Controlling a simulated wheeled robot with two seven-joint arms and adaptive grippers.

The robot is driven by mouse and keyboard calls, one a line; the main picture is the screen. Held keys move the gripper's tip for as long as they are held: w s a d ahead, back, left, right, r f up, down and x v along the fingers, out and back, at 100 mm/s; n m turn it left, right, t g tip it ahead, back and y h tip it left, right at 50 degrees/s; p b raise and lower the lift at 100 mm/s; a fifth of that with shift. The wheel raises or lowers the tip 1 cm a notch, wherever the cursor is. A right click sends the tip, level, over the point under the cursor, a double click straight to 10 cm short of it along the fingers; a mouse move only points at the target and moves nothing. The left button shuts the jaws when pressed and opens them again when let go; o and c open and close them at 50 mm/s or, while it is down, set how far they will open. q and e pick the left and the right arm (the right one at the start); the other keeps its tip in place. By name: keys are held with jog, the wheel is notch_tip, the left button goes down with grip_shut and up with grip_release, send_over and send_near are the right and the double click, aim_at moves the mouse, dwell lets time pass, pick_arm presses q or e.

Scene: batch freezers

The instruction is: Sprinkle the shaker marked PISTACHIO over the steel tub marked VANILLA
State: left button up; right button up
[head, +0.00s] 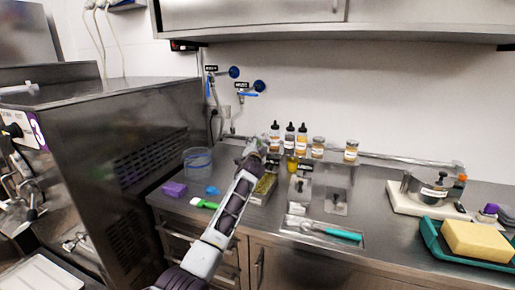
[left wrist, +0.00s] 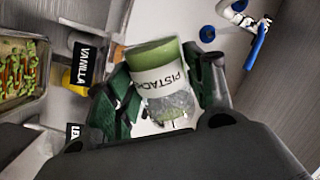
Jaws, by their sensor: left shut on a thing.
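The shaker marked PISTACHIO (left wrist: 160,75) shows in the left wrist view, with a white label and green at one end. My left gripper (left wrist: 163,88) is shut around it, a dark green finger on each side. In the head view my left gripper (head: 257,150) is above the back of the counter, near the bottles; the shaker is hard to make out there. A black tag reading VANILLA (left wrist: 85,63) stands left of the shaker in the wrist view; I cannot tell which container it belongs to. Steel lidded tubs (head: 299,187) sit in the counter, their labels too small to read.
Bottles and jars (head: 318,148) line the back wall. A clear round container (head: 198,162), a purple block (head: 174,189) and a green brush (head: 203,203) lie left of my arm. A teal tray (head: 437,243) with a sponge (head: 478,241) is at right.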

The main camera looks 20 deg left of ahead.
pick_arm(q)
jog(key=shift+r+n+p, duration=0.15)
jog(key=shift+r+n, duration=0.45)
jog(key=shift+n, duration=0.35)
jog(key=shift+r+n+p, duration=0.15)
jog(key=shift+r+n, duration=0.4)
jog(key=shift+n, duration=0.4)
jog(key=shift+r+n, duration=0.1)
jog(key=shift+n, duration=0.2)
jog(key=shift+r, duration=0.1)
jog(key=shift+d+r+n, duration=0.1)
jog(key=shift+r+n, duration=0.25)
jog(key=shift+n, duration=0.85)
jog(key=n, duration=0.1)
jog(key=r+n+p, duration=0.1)
jog(key=shift+n+h, duration=0.3)
jog(key=shift+n, duration=0.1)
jog(key=shift+r+n, duration=0.1)
jog(key=shift+n, duration=0.3)
